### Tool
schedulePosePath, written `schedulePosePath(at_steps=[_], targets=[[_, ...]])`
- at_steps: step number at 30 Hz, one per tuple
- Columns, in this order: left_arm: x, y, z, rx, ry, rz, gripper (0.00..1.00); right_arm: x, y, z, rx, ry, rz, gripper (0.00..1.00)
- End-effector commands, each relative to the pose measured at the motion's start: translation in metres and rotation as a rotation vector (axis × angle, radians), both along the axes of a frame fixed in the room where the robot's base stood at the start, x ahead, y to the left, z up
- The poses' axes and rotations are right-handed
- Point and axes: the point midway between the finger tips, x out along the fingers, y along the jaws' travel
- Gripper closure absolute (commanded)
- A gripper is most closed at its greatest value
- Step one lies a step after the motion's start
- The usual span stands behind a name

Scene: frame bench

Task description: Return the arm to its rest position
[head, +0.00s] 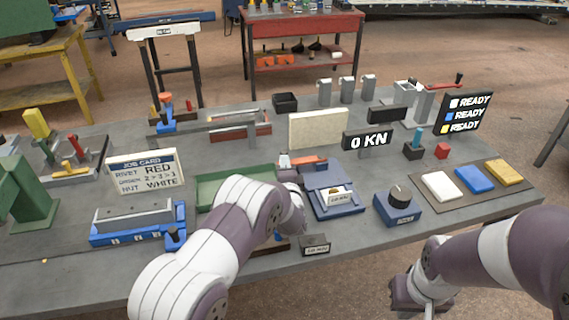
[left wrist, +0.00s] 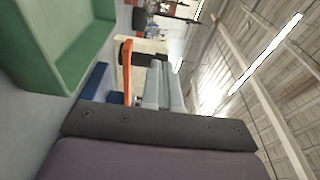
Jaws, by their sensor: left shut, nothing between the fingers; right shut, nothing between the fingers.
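My left arm reaches over the front middle of the bench in the head view. Its gripper (head: 288,176) is near the right end of the green tray (head: 205,190), partly hidden by my own wrist. In the left wrist view the grey fingers (left wrist: 160,80) are together with nothing between them. The green tray also shows there at the left (left wrist: 82,62). My right gripper (head: 410,292) is low at the bottom right of the head view, in front of the bench edge, shut and empty.
The grey bench (head: 345,232) carries a blue box (head: 335,203), a dial box (head: 398,206), a job card (head: 145,172), a blue fixture (head: 138,226) and coloured pads (head: 474,180). An orange-topped item (head: 302,161) is close beyond my left gripper. Open floor lies before the bench.

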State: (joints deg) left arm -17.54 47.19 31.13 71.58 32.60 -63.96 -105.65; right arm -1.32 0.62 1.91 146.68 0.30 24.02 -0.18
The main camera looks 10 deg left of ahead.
Motion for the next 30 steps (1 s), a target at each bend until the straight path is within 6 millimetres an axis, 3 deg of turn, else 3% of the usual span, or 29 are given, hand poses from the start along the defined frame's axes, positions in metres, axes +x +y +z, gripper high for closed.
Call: schedulePosePath(at_steps=[9,16,20,22,23,27,30], targets=[[-0.059,-0.013,-0.001,0.001,0.001,-0.002,1.0,0.0,0.0,-0.008,0.0,0.0,0.0,1.0],[-0.069,-0.013,0.002,-0.023,0.01,-0.005,1.0,0.0,0.0,-0.008,0.0,0.0,0.0,1.0],[-0.071,-0.003,0.01,-0.276,0.136,-0.047,1.0,0.0,0.0,-0.008,0.0,0.0,0.0,1.0],[-0.088,0.009,0.015,-0.525,0.286,-0.042,1.0,0.0,0.0,-0.008,0.0,0.0,0.0,1.0],[-0.103,0.016,0.018,-0.652,0.364,-0.018,1.0,0.0,0.0,-0.008,0.0,0.0,0.0,1.0],[-0.226,0.057,0.018,-1.153,0.73,0.335,1.0,0.0,0.0,-0.008,0.0,0.0,0.0,1.0],[-0.303,0.078,0.016,-1.306,0.84,0.624,1.0,0.0,0.0,-0.008,0.0,0.0,0.0,1.0]])
